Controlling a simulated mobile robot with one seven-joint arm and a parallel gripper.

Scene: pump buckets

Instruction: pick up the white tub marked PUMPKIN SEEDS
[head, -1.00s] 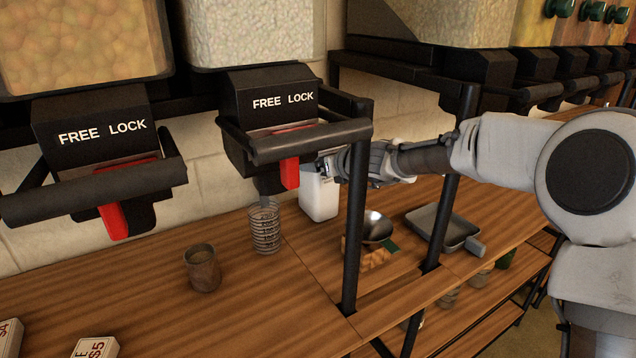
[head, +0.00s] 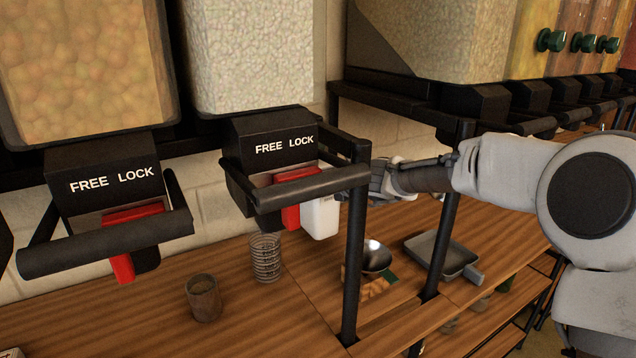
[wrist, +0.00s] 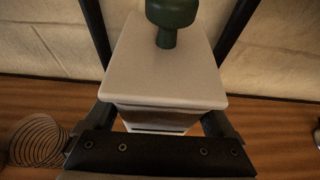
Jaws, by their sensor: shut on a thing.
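The white tub (head: 321,217) is behind the right dispenser's handle in the head view, which hides its top. In the wrist view the tub (wrist: 165,75) fills the middle, seen from above, with a dark green knob (wrist: 171,18) on top. My gripper (wrist: 163,65) is shut on the tub, one dark finger along each side. In the head view my gripper (head: 372,182) reaches in from the right, partly hidden by the handle and a black post. The tub looks upright and slightly above the counter. No lettering on it is readable.
Dispensers with black handles and red levers (head: 291,217) hang close in front of the tub. A black post (head: 355,250) stands right of it. A wire coil (head: 266,258), brown cup (head: 203,298), metal bowl (head: 376,257) and grey tray (head: 442,257) are on the wooden counter.

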